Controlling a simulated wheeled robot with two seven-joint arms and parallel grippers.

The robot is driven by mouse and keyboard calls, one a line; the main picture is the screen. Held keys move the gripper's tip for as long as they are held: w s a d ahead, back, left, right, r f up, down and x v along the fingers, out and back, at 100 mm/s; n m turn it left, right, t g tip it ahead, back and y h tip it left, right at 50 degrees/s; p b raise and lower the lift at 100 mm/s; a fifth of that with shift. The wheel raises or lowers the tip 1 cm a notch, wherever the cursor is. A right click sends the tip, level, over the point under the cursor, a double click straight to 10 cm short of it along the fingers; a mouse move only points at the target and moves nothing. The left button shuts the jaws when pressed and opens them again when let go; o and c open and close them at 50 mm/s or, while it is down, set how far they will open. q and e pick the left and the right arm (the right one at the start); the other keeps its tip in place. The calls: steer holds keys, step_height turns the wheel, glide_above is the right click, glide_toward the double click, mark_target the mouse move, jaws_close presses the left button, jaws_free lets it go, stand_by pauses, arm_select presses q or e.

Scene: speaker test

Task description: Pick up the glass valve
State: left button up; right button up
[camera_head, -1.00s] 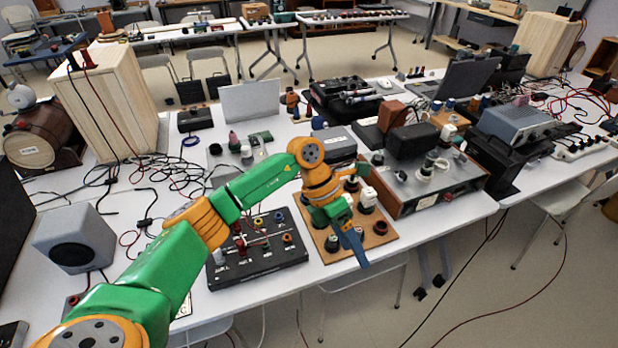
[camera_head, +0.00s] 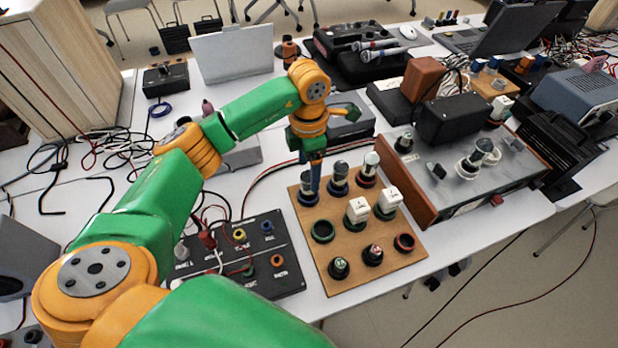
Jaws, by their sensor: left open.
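A wooden socket board (camera_head: 330,285) lies near the table's front edge. Along its back row stand several upright glass-like valves: a left one (camera_head: 307,192), a middle one (camera_head: 339,178) and a right one (camera_head: 369,167). I cannot tell which is the task's glass valve. My left gripper (camera_head: 314,188) is open and points down at the board's back left corner, over or beside the left valve and partly hiding it. I cannot tell if it touches. My right gripper is not in view.
Two white-topped pieces (camera_head: 357,210) and empty ring sockets (camera_head: 322,231) share the board. A black jack panel (camera_head: 255,285) with cables lies left. A wood-sided amplifier (camera_head: 450,185) with valves on top stands right. A grey box (camera_head: 350,124) is behind.

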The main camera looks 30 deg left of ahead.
mark_target(308, 173)
arm_select(q)
step_height(308, 173, down, 3)
steer(key=shift+s, duration=0.1)
steer(key=shift+w+a+f, duration=0.15)
steer(key=shift+w+f, duration=0.1)
steer(key=shift+f, duration=0.15)
steer(key=shift+s+r, duration=0.1)
steer(key=shift+r, duration=0.05)
steer(key=c, duration=0.8)
jaws_close()
